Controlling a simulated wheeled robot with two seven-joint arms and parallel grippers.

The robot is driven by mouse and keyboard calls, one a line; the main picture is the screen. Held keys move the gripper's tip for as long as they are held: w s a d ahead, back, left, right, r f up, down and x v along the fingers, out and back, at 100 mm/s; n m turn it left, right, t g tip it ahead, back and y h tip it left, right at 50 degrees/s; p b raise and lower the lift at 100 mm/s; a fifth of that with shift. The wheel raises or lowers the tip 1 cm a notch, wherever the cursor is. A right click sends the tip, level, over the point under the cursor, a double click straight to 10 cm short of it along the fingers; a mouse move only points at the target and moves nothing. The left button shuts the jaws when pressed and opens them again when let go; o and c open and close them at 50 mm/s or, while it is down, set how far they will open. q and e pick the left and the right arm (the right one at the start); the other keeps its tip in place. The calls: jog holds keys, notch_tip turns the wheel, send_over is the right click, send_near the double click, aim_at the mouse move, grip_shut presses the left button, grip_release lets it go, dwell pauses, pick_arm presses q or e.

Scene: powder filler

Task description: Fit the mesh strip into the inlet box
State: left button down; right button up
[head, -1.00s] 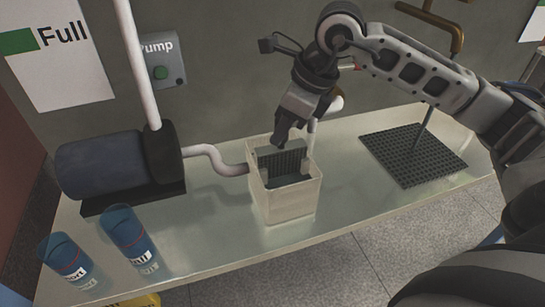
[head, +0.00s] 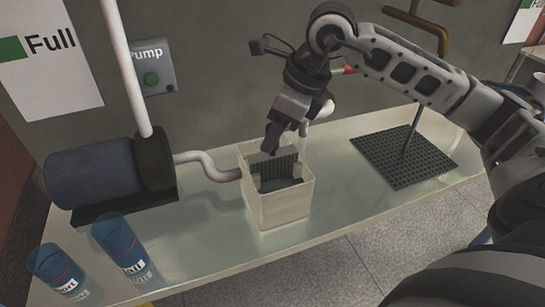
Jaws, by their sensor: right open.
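The inlet box (head: 279,207) is an open, cream-coloured box standing on the table. The mesh strip (head: 274,168), grey with a dark ribbed face, stands upright in the box near its back wall, its top edge around rim height. I cannot tell how deep it sits, as the front wall hides its lower part. My right gripper (head: 271,143) points down from above, its fingertips at the strip's top edge. It is open, and the fingers partly hide the strip's top. My left gripper is out of view.
A pump motor (head: 95,177) stands to the left, its pale pipe (head: 207,163) running to the box. Two blue cups (head: 121,245) stand at the front left. A dark perforated plate with a post (head: 400,160) lies to the right. The table between box and plate is clear.

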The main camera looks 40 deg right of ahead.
jog(key=d+v, duration=0.1)
jog(key=v, duration=1.3)
jog(key=shift+s+d, duration=0.2)
jog(key=shift+d, duration=0.05)
